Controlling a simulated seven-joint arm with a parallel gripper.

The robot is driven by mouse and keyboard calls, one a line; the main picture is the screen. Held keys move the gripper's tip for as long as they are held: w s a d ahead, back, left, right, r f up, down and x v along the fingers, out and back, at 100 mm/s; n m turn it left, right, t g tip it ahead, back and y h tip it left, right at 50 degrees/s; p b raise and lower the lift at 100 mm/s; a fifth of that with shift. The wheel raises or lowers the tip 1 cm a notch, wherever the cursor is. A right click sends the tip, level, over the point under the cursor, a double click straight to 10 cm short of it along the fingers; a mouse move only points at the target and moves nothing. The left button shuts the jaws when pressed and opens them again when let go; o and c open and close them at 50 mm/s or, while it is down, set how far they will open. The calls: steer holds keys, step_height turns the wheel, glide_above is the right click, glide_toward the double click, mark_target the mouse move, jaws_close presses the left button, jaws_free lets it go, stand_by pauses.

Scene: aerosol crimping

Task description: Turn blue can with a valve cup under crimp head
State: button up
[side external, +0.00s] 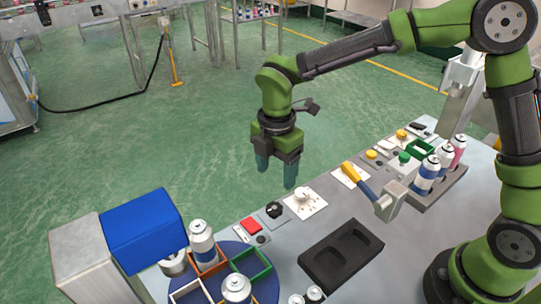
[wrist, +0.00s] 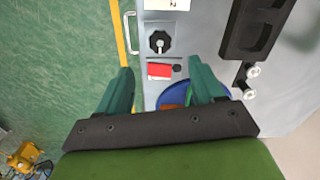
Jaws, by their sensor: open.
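The crimp head (side external: 150,230), a blue block on a grey housing, stands at the front left in the side view. Beside it is a blue round turntable (side external: 262,284) with coloured square compartments. One silver-topped can (side external: 201,241) stands by the orange compartment near the crimp head; another (side external: 237,289) stands at the front. I cannot clearly tell their label colours or whether valve cups are seated. My gripper (side external: 276,182) is open and empty, fingers down, above the panel's far edge. In the wrist view, part of the turntable (wrist: 173,98) shows between the fingers, mostly hidden.
A red button (side external: 251,226), black knob (side external: 274,210) and white dial (side external: 303,202) line the far edge. A black two-recess tray (side external: 318,265) lies mid-table, small silver parts (side external: 314,294) before it. A yellow-handled lever (side external: 358,178) and several cans (side external: 428,174) stand right.

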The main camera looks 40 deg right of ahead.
mark_target(276, 207)
step_height(276, 207, down, 10)
steer(key=shift+f, duration=0.15)
stand_by(0.3)
steer(key=c, duration=1.1)
steer(key=shift+o, duration=0.2)
